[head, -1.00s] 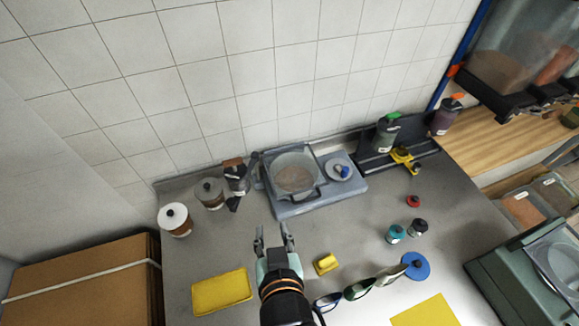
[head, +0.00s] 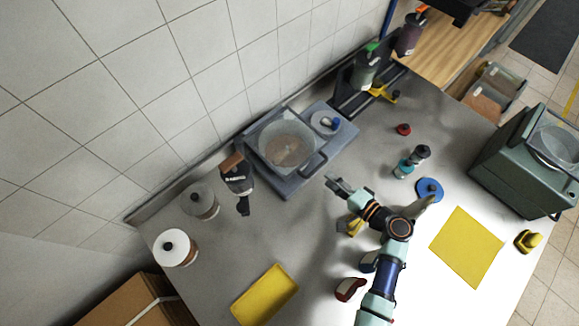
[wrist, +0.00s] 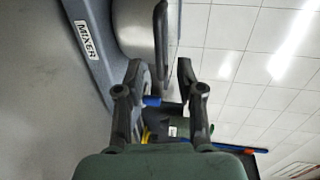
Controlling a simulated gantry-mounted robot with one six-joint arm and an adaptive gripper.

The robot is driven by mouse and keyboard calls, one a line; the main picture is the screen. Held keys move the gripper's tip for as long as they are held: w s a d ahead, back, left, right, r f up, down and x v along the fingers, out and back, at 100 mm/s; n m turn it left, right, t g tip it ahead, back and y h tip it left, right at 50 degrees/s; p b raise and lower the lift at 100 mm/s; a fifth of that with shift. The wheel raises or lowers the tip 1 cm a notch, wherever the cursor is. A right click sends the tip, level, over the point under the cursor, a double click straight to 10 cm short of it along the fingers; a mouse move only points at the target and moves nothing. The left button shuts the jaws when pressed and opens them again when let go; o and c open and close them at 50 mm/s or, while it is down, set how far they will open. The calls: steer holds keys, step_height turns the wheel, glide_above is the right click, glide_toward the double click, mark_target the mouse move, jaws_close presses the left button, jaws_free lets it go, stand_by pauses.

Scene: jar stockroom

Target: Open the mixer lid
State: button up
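The mixer (head: 290,186) is a grey-blue unit against the back wall, with a clear lid (head: 270,131) lying flat over its round bowl. A dark handle (head: 311,168) sits on the lid's front right side. My gripper (head: 331,183) is just in front of the mixer, apart from it, pointing toward it. In the wrist view, my gripper (wrist: 157,72) is open and empty. The dark handle bar (wrist: 160,45) appears beyond the gap between the fingertips, beside the mixer's metal bowl. The mixer's "MIXER" label (wrist: 88,40) shows at upper left.
A yellow tray (head: 265,295) lies at the front left. Small bottles (head: 405,168) and a blue disc (head: 429,190) are to the right. A yellow sheet (head: 466,247) lies farther right.

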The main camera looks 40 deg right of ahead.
mark_target(317, 167)
steer(key=shift+d, duration=0.15)
steer(key=b+x, duration=0.2)
steer(key=x, duration=0.5)
steer(key=shift+w+d+b, duration=0.15)
steer(key=shift+d+b, duration=0.05)
steer(key=shift+b, duration=0.15)
jaws_close()
